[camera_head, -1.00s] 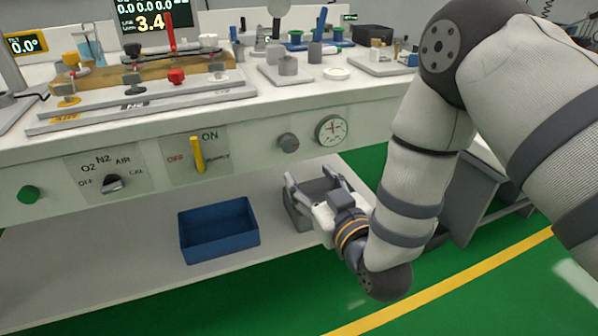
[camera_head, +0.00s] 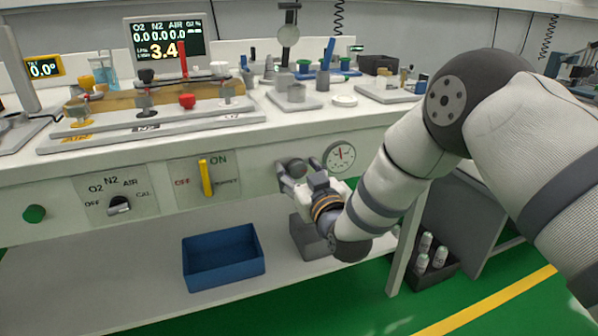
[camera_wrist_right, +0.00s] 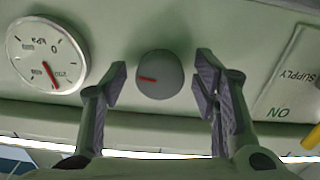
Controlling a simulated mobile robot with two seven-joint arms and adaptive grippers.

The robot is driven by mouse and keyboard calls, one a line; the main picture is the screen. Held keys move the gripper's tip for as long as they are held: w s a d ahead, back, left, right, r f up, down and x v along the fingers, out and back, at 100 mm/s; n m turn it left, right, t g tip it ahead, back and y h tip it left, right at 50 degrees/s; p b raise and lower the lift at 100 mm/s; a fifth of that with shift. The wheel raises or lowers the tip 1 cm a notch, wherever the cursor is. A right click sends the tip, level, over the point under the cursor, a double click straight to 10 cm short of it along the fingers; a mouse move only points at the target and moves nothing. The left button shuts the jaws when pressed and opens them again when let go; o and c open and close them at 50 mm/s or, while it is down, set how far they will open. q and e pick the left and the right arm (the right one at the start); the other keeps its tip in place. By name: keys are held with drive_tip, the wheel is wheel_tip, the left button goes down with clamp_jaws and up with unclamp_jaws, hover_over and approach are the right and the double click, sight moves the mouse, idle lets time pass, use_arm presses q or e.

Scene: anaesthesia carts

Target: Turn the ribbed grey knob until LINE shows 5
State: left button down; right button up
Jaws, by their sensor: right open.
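The grey knob (camera_head: 297,165) sits on the bench's front panel, left of the round dial gauge (camera_head: 339,157). In the right wrist view the knob (camera_wrist_right: 160,74) shows a red pointer mark; ribs cannot be made out. My right gripper (camera_head: 298,173) is at the knob, partly covering it. In the wrist view its fingers (camera_wrist_right: 161,82) stand apart on either side of the knob, with a gap visible on both sides. The display (camera_head: 165,41) reads 3.4 in large yellow digits; its small label is hard to read. My left gripper is out of view.
A blue bin (camera_head: 223,258) and a grey bin (camera_head: 308,238) rest on the lower shelf. The benchtop above holds valves and fittings.

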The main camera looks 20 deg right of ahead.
drive_tip(key=shift+c, duration=0.5)
drive_tip(key=c, duration=1.1)
drive_tip(key=shift+o, duration=0.2)
drive_tip(key=shift+m, duration=0.3)
drive_tip(key=m+p, duration=0.1)
drive_tip(key=m, duration=0.2)
drive_tip(key=shift+r, duration=0.1)
drive_tip(key=m+p, duration=0.1)
drive_tip(key=m, duration=0.3)
drive_tip(key=shift+d+m, duration=0.1)
drive_tip(key=shift+m, duration=0.2)
drive_tip(key=m, duration=0.4)
drive_tip(key=shift+f, duration=0.2)
drive_tip(key=shift+m, duration=2.2)
drive_tip(key=shift+b, duration=0.3)
